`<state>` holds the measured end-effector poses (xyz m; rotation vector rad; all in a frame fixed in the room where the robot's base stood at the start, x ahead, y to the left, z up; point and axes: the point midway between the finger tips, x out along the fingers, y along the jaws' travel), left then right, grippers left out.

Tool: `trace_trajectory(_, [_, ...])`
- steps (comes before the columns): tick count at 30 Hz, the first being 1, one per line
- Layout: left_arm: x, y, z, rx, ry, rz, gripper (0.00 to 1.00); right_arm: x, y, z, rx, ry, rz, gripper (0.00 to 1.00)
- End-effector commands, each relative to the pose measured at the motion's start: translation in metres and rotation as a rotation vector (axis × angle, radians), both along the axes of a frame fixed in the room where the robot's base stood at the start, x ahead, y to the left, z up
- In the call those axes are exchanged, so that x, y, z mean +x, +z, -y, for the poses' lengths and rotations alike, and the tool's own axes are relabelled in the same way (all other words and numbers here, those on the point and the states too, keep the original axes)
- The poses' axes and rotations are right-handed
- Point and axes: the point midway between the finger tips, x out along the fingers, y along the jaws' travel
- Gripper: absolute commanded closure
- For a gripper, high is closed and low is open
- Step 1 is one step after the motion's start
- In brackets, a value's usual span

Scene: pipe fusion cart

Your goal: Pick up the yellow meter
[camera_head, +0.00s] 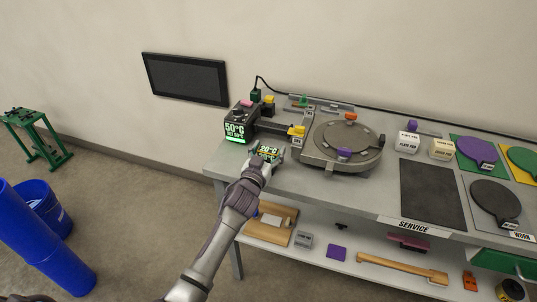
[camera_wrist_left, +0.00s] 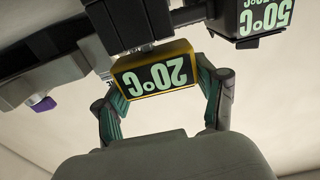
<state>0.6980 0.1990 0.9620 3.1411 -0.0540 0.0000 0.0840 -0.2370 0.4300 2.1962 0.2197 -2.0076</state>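The yellow meter (camera_head: 268,151) is at the front left edge of the workbench, with a lit 20°C display. In the left wrist view the meter (camera_wrist_left: 155,72) shows upside down, with a yellow frame around its dark screen. My left gripper (camera_head: 267,158) is at the meter. In the left wrist view the green-padded fingers of this gripper (camera_wrist_left: 162,92) stand on either side of the meter, very close to its side edges. I cannot tell whether they press on it, or whether the meter rests on the bench. My right gripper is not in view.
A black heater unit (camera_head: 237,125) reading 50°C stands just behind the meter; it also shows in the wrist view (camera_wrist_left: 262,18). A round grey plate fixture (camera_head: 341,146) is to the right. The lower shelf (camera_head: 345,262) holds a wooden board (camera_head: 270,224). Blue bins (camera_head: 45,207) stand left.

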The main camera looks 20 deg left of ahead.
Motion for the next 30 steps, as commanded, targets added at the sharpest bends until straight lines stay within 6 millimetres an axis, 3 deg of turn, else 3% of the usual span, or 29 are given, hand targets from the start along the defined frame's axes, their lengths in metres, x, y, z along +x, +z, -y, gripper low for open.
trace_trajectory(1, [0.0, 0.0, 0.0, 0.0, 0.0, 0.0, 0.44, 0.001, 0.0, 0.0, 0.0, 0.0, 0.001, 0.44])
trace_trajectory(6, [0.0, 0.0, 0.0, 0.0, 0.0, 0.0, 0.68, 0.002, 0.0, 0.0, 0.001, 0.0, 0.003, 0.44])
trace_trajectory(17, [0.0, 0.008, -0.001, 0.001, 0.001, 0.002, 0.68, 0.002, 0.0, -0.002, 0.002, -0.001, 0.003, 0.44])
trace_trajectory(24, [0.0, 0.044, -0.001, 0.004, -0.001, 0.006, 0.68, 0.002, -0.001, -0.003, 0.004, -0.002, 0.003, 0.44])
trace_trajectory(30, [-0.016, 0.066, 0.042, -0.005, -0.003, 0.005, 0.68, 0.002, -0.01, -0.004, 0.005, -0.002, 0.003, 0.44])
